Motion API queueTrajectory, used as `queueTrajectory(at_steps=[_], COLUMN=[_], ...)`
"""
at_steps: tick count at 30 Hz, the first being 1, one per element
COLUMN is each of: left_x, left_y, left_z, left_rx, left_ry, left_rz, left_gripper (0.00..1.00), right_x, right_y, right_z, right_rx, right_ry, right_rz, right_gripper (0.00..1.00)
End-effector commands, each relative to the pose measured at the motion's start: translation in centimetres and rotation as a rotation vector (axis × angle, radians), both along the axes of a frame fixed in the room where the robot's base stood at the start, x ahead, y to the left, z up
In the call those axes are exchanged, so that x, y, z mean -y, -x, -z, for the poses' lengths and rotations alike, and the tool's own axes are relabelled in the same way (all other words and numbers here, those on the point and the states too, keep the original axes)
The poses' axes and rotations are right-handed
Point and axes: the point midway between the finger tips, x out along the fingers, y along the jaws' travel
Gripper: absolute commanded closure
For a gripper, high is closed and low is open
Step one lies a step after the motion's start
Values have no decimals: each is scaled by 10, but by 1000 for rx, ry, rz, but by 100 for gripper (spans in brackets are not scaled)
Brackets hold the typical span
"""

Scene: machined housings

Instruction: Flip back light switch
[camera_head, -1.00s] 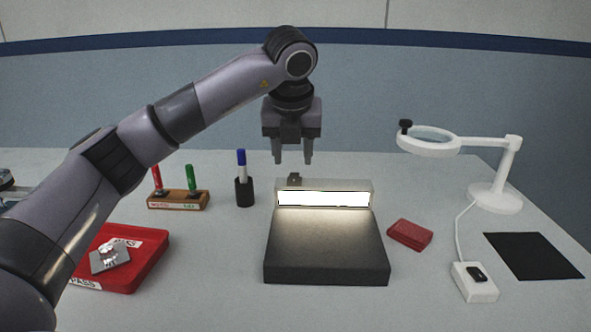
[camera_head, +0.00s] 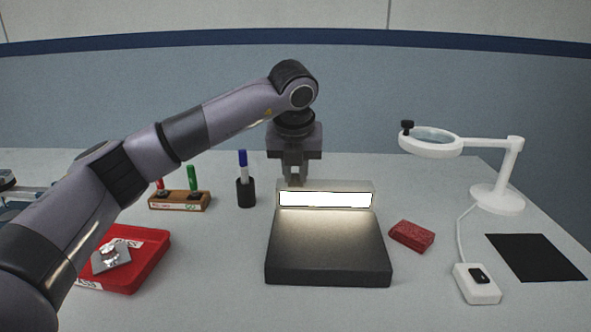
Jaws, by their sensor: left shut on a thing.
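The light box (camera_head: 328,255) stands in the middle of the table, with a dark flat base and a raised bar at its back. The bar's lit strip (camera_head: 325,199) glows white. My left gripper (camera_head: 294,180) reaches down from above at the back left of the bar. It is shut on the small dark switch at the top left of the bar, which the fingers now hide. My right gripper is not in view.
A red block (camera_head: 411,236) lies right of the light box. A magnifier lamp (camera_head: 497,199) with a white switch box (camera_head: 476,284) stands further right, by a black mat (camera_head: 536,257). A pen cup (camera_head: 246,193), a marker rack (camera_head: 179,201) and a red tray (camera_head: 150,262) stand left.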

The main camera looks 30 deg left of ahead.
Motion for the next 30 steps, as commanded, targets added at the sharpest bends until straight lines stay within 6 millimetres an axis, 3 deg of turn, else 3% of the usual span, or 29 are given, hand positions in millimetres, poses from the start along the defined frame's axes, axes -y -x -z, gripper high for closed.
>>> queueTrajectory(at_steps=[10, 30], left_x=[-2, -7], left_y=[-4, -12], left_z=[-8, -5], left_rx=[-130, -360], left_ry=[76, 221], left_rz=[-2, -1], left_gripper=[100, 100], right_x=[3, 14], right_y=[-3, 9], right_z=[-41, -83], right_rx=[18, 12], right_ry=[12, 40], right_rz=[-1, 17], right_gripper=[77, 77])
